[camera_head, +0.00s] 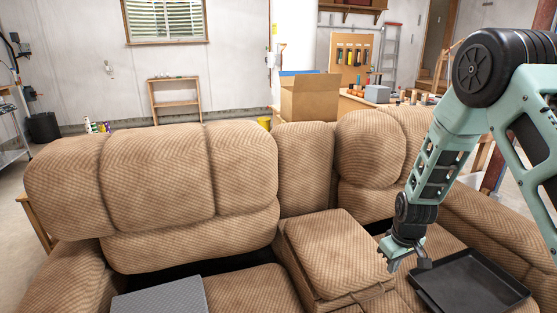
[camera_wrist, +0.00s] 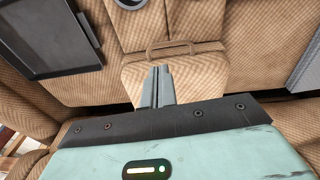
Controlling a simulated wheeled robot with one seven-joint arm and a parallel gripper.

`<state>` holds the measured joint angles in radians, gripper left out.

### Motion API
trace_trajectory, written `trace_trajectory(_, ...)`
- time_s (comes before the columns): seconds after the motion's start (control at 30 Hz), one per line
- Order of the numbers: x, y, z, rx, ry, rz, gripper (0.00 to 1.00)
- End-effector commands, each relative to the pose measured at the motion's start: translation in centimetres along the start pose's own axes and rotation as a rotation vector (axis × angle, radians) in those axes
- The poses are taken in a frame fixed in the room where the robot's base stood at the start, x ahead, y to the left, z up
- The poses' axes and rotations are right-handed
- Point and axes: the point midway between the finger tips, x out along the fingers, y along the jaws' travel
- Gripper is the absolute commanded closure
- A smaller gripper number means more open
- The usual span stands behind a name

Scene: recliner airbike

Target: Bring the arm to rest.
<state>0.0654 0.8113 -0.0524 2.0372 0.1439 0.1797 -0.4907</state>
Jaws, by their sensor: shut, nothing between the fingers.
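My arm reaches in from the right side of the head view, bent at the elbow, with its end hanging low over the brown couch (camera_head: 160,180). My gripper (camera_head: 390,266) is at the right edge of the couch's middle console (camera_head: 325,250). In the wrist view my gripper (camera_wrist: 159,72) has its two grey fingers together, with nothing between them. The fingertips show in front of the console's tan cushion and its handle strap (camera_wrist: 170,48). I cannot tell the exact gap between the fingertips and the couch.
A black tray (camera_head: 470,283) lies on the right seat, close to my gripper; it also shows in the wrist view (camera_wrist: 62,78). A grey flat box (camera_head: 160,297) lies on the left seat. A cardboard box (camera_head: 309,97) stands behind the couch.

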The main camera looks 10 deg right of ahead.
Motion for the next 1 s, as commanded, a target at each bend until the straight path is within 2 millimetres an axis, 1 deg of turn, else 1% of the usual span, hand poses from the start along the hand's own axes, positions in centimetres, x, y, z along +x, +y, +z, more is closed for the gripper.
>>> trace_trajectory(0.03,-1.6,-1.7,-0.6,-0.015,0.010,-0.015,1.00)
trace_trajectory(0.07,-2.6,-2.8,-0.7,-0.022,0.012,-0.028,1.00)
trace_trajectory(0.17,-6.9,-7.7,-0.9,-0.057,0.020,-0.075,1.00)
trace_trajectory(0.2,-8.8,-10.0,-0.6,-0.075,0.019,-0.095,1.00)
trace_trajectory(0.27,-11.8,-13.3,0.2,-0.106,0.017,-0.123,1.00)
trace_trajectory(0.3,-13.6,-15.4,1.0,-0.128,0.012,-0.139,1.00)
trace_trajectory(0.37,-16.4,-18.4,2.6,-0.165,0.004,-0.158,1.00)
trace_trajectory(0.4,-18.1,-20.2,3.8,-0.191,-0.003,-0.168,1.00)
trace_trajectory(0.47,-20.6,-22.6,6.0,-0.230,-0.014,-0.176,1.00)
trace_trajectory(0.5,-22.1,-24.0,7.6,-0.256,-0.022,-0.178,1.00)
trace_trajectory(0.57,-24.0,-25.7,10.1,-0.294,-0.034,-0.175,1.00)
trace_trajectory(0.6,-25.1,-26.5,11.6,-0.317,-0.040,-0.171,1.00)
trace_trajectory(0.63,-25.8,-27.0,12.8,-0.334,-0.045,-0.166,1.00)
trace_trajectory(0.7,-27.1,-27.8,15.1,-0.365,-0.053,-0.152,1.00)
trace_trajectory(0.8,-28.2,-28.3,17.6,-0.394,-0.062,-0.134,1.00)
trace_trajectory(0.9,-28.6,-28.5,18.9,-0.410,-0.068,-0.122,1.00)
trace_trajectory(1.0,-28.7,-28.5,19.2,-0.413,-0.069,-0.119,1.00)
